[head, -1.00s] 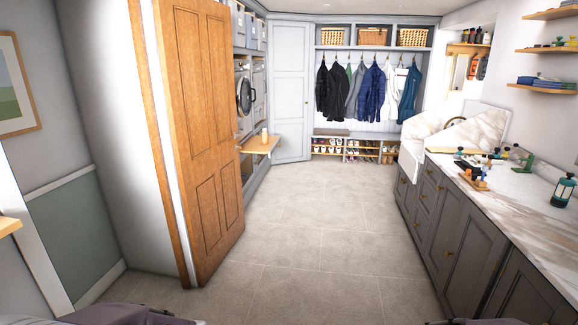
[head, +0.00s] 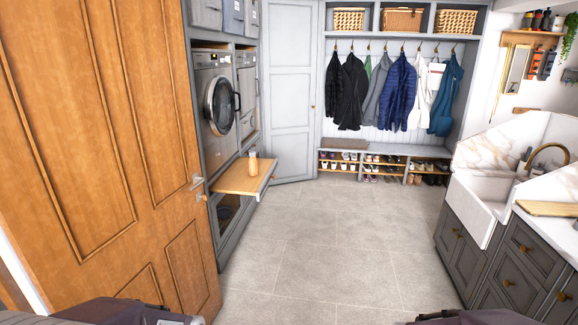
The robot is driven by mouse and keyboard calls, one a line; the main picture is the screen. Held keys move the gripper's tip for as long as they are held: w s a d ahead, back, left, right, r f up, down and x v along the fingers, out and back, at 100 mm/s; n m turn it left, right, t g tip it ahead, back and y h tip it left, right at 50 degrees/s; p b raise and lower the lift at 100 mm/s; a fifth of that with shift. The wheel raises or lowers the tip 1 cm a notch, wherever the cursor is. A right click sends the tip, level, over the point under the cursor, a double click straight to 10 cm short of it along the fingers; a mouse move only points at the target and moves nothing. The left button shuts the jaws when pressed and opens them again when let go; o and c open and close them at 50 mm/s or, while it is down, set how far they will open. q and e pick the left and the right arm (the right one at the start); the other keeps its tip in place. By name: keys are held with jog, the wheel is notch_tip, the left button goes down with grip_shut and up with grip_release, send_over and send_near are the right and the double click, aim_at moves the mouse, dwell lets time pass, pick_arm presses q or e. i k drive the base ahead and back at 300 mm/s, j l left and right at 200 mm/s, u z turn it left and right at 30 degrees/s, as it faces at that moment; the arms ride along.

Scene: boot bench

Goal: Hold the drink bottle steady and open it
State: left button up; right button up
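A small peach-coloured upright object that looks like a bottle (head: 253,161) stands on a wooden pull-out shelf (head: 236,180) below the washing machines, left of the middle in the head view. It is too small to make out its cap or whether it is open. Only dark parts of my own arms show at the bottom edge. Neither gripper's fingers are in view, and nothing of mine is near the bottle.
An open wooden door (head: 125,150) stands close on the left. The tiled floor (head: 320,240) ahead is clear. Grey cabinets with a white sink (head: 478,205) line the right. A bench with shoes (head: 375,160) and hanging coats are at the back.

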aim_at(253, 163)
jog(key=i, duration=2.45)
jog(key=i+l+u, duration=0.1)
jog(key=i+u, duration=0.3)
jog(key=i+l+u, duration=0.2)
jog(key=i+u, duration=0.2)
jog(key=i+l+u, duration=0.6)
jog(key=i+l, duration=0.25)
jog(key=i+l+u, duration=0.15)
jog(key=i+l, duration=0.25)
jog(key=l, duration=0.25)
